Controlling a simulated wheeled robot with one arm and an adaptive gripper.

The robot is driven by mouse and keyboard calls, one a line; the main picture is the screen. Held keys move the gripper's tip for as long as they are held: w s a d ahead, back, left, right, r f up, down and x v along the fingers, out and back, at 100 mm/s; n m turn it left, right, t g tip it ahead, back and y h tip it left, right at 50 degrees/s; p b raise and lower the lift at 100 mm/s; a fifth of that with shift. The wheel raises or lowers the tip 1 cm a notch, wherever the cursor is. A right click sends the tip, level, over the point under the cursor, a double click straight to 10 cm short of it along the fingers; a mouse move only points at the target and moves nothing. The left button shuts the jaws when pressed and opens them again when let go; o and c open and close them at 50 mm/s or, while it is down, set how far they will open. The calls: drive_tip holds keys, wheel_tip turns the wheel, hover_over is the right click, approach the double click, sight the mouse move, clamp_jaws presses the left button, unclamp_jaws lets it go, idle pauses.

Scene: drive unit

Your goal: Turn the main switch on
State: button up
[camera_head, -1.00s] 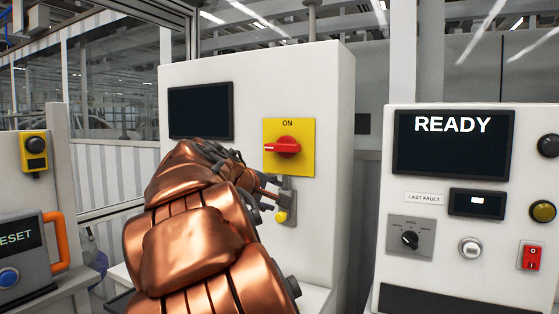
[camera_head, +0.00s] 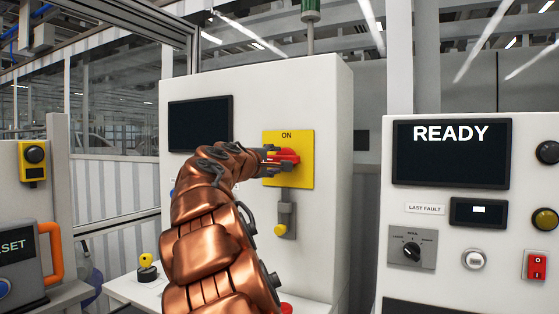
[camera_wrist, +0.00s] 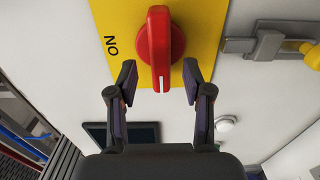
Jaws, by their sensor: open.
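The main switch is a red rotary handle (camera_head: 288,156) on a yellow plate (camera_head: 300,176) marked ON at its top. It also shows in the wrist view (camera_wrist: 158,45). There the handle stands lengthwise up the picture, its white mark at the near end, turned a quarter away from the ON label. My gripper (camera_head: 272,158) is at the handle's left end and partly covers it. In the wrist view my gripper (camera_wrist: 160,82) is open, one finger on each side of the handle's near end, with gaps to both sides. Its exact depth is unclear.
A grey latch with a yellow end (camera_head: 282,222) sits just below the plate. A dark screen (camera_head: 200,124) is to the left on the same white cabinet. A console reading READY (camera_head: 450,152) stands to the right. A yellow-topped knob (camera_head: 147,261) is at lower left.

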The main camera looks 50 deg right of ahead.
sight(283, 159)
drive_tip(key=shift+x, duration=2.05)
drive_tip(key=shift+c, duration=0.2)
clamp_jaws()
